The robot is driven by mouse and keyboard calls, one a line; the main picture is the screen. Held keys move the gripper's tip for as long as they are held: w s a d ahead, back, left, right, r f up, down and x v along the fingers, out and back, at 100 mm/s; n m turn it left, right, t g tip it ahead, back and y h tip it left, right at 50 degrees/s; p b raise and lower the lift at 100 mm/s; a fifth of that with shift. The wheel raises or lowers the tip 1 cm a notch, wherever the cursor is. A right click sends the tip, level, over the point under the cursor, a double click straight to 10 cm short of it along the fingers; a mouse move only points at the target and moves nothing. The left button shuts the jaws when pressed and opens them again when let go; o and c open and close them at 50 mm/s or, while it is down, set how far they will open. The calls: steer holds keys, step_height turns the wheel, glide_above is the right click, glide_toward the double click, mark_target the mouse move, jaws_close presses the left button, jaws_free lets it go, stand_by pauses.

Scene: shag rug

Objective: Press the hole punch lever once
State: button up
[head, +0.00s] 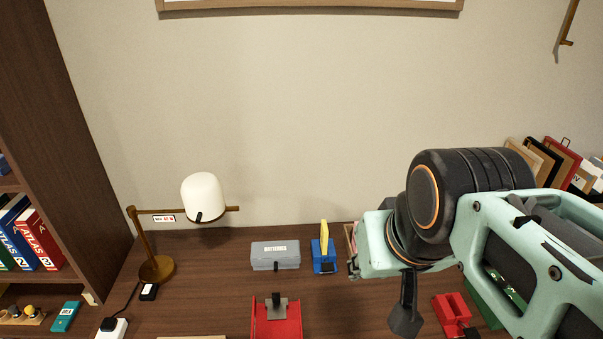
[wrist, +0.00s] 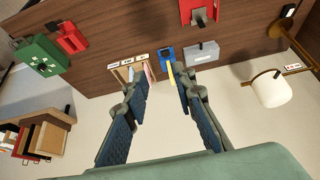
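A blue block with an upright yellow lever (head: 323,240) stands on the desk near the wall, and it looks like the hole punch. The blue body (wrist: 166,54) and yellow lever (wrist: 171,73) also show in the wrist view. A red device with a grey upright part (head: 276,322) stands at the front edge of the picture; I cannot tell for certain what it is. My gripper (wrist: 157,88) is open and empty, its two fingers apart, with the blue block beyond the gap between them. In the head view my arm hides the desk right of the block.
A grey labelled box (head: 275,255) stands just left of the blue block. A lamp (head: 158,267) stands farther left. A small red device (head: 452,311) and a green box (wrist: 43,60) are on the right side of the desk. The wall rises behind.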

jaws_close()
stand_by(1.1)
